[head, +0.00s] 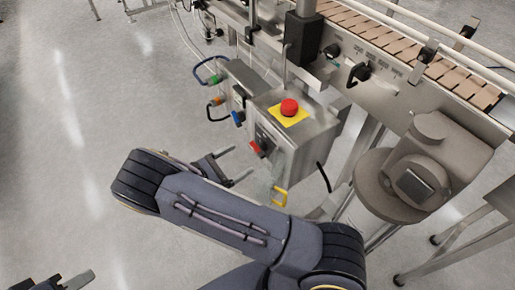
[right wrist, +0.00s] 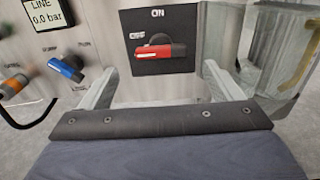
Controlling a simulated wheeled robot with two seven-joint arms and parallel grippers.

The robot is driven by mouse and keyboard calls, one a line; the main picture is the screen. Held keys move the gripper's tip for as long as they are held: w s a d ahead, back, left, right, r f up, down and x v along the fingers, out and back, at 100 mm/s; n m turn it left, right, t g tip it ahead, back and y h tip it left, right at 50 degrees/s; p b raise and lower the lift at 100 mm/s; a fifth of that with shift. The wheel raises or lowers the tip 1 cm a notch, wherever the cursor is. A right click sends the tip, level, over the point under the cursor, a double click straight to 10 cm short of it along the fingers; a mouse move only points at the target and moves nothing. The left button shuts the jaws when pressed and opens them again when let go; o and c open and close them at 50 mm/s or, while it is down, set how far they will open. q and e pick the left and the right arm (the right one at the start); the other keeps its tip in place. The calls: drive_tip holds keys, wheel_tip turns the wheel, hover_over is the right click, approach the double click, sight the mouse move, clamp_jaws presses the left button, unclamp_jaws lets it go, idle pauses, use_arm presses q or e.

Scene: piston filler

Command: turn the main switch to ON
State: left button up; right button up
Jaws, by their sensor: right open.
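The main switch (right wrist: 163,51) has a red handle on a black plate marked ON at the top, with a small label at the left. In the right wrist view the handle lies about level, pointing sideways rather than up at ON. The switch also shows in the head view (head: 256,149) on the front of the steel control box. My right gripper (head: 242,160) is open and empty, facing the switch. In the right wrist view its fingers (right wrist: 160,72) stand apart, left and right of the handle and lower in the picture. My left gripper (head: 78,281) shows only partly at the lower left.
A red emergency button (head: 289,107) on a yellow plate tops the box. A blue knob (right wrist: 66,68), an orange-tipped fitting (right wrist: 14,85) and a pressure display (right wrist: 48,14) are left of the switch. Open floor lies left.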

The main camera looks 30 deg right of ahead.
sight(255, 151)
drive_tip(key=d, duration=0.4)
drive_tip(key=d+b, duration=0.1)
drive_tip(key=d, duration=0.2)
drive_tip(key=shift+w, duration=0.25)
drive_tip(key=shift+c, duration=0.4)
drive_tip(key=c, duration=0.9)
